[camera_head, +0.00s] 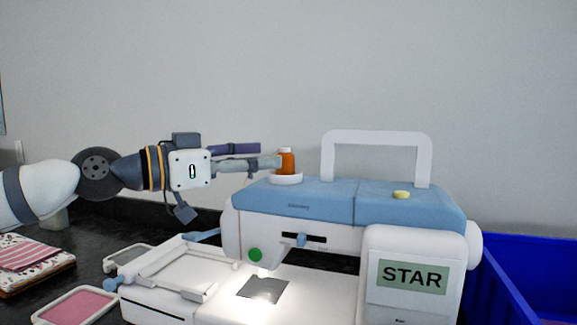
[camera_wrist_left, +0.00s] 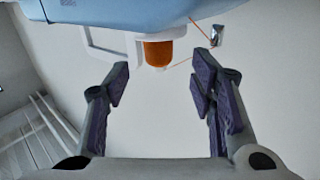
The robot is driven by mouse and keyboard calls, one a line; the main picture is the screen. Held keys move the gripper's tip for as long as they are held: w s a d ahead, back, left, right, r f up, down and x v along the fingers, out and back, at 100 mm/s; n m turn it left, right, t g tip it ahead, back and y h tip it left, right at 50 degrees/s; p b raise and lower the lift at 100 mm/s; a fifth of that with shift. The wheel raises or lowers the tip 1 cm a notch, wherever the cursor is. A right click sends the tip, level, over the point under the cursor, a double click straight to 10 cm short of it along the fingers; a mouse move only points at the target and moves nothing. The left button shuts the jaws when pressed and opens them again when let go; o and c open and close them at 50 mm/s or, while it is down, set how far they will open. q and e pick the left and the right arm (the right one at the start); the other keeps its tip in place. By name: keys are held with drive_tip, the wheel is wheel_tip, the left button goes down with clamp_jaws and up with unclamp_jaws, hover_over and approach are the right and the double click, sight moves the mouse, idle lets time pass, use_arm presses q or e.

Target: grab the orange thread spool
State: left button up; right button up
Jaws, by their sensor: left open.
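The orange thread spool (camera_head: 286,161) stands upright on a white round holder (camera_head: 285,179) on top of the blue and white sewing machine (camera_head: 310,200). It also shows in the left wrist view (camera_wrist_left: 158,52), top centre, just ahead of the fingertips and between their lines. My left gripper (camera_head: 270,156) reaches in from the left at spool height, with one finger overlapping the spool's left edge in the head view. In the left wrist view its two fingers (camera_wrist_left: 160,85) are apart with nothing between them. My right gripper is not in view.
The machine's white carry handle (camera_head: 375,138) rises right of the spool. A blue bin (camera_head: 520,262) stands at the right. Embroidery hoops (camera_head: 75,306) and folded fabric (camera_head: 30,257) lie on the dark table at left.

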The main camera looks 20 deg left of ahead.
sight(286, 153)
use_arm(q)
drive_tip(key=x, duration=0.5)
drive_tip(key=shift+w+d, duration=0.25)
drive_tip(key=shift+d, duration=0.05)
drive_tip(key=c, duration=1.1)
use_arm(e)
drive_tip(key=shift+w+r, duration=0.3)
use_arm(q)
drive_tip(key=shift+r+p, duration=0.1)
drive_tip(key=shift+p, duration=0.2)
